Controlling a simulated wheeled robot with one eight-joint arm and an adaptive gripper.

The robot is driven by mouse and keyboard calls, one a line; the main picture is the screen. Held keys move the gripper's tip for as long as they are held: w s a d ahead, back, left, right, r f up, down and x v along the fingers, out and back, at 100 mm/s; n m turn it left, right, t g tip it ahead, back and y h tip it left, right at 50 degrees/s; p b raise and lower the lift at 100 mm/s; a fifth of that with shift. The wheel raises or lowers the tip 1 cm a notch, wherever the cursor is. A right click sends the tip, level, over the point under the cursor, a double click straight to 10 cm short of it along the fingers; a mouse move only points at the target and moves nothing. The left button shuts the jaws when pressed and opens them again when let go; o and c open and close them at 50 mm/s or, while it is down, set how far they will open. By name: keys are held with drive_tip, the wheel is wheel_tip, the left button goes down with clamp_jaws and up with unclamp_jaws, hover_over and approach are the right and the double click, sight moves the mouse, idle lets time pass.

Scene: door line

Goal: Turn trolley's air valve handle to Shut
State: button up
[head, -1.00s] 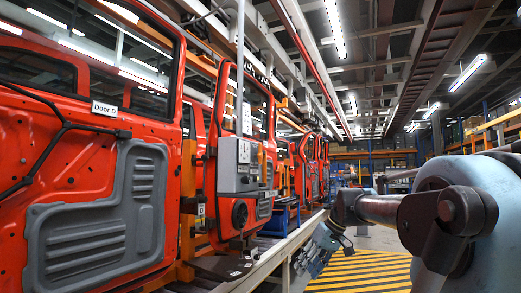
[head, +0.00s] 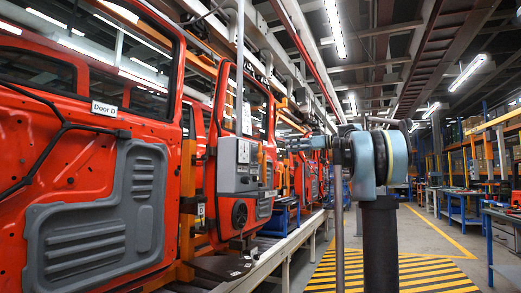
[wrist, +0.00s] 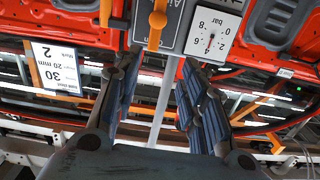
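The air valve's orange handle (wrist: 156,28) shows at the top of the wrist view, lying along the picture's vertical on a dark grey panel (wrist: 179,30) with partly cut-off upside-down lettering. A pressure gauge plate (wrist: 212,36) marked in bar is to its right. My gripper (wrist: 159,62) is open, its two blue-grey fingers spread apart below the handle in the picture. Nothing is between the fingertips, and they do not appear to touch the handle. In the head view my arm (head: 375,158) reaches left toward the door line; the handle cannot be made out there.
A white printed card (wrist: 58,68) is left of my gripper. The striped floor (head: 420,274) looks clear; workbenches (head: 500,225) stand at right.

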drive_tip(key=w+r, duration=0.1)
approach(260, 145)
drive_tip(key=x, duration=0.7)
drive_tip(key=w+x, duration=0.1)
drive_tip(key=x, duration=0.2)
drive_tip(key=shift+w+r, duration=0.15)
clamp_jaws()
